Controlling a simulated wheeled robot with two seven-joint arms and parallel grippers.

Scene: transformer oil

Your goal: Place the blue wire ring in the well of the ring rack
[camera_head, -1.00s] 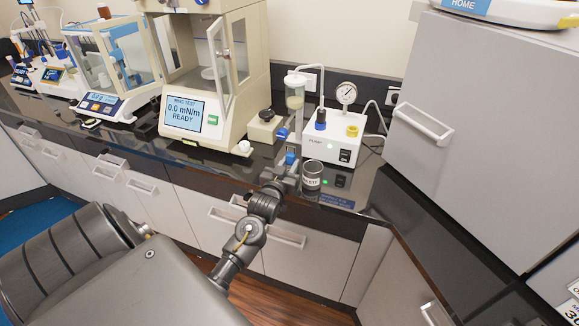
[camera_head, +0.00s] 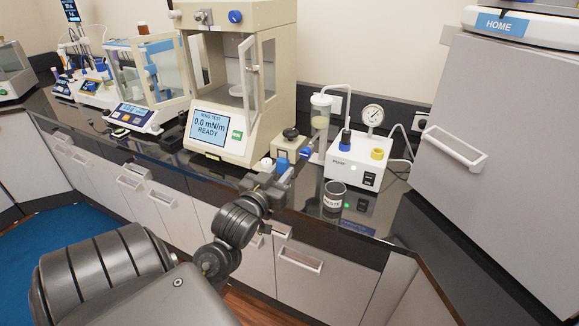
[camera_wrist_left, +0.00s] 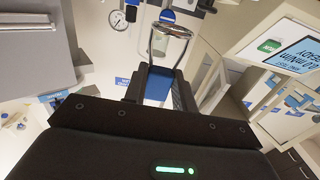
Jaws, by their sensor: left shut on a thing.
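My left gripper (camera_head: 280,174) is above the front edge of the dark counter, left of the beaker. In the left wrist view its fingers (camera_wrist_left: 157,88) are shut on the blue handle (camera_wrist_left: 157,85) of the wire ring. The ring's silver wire loop (camera_wrist_left: 170,29) sticks out beyond the fingertips. In the head view the ring is too small to make out, with only a bit of blue (camera_head: 283,163) at the fingertips. I cannot clearly identify the ring rack or its well. My right gripper is not in view.
The ring tester (camera_head: 222,139) stands behind left of the gripper, its glass door open. A beige block (camera_head: 289,149) with a dark knob stands just behind the gripper. The white pump (camera_head: 352,170) and a labelled glass beaker (camera_head: 334,197) stand to the right.

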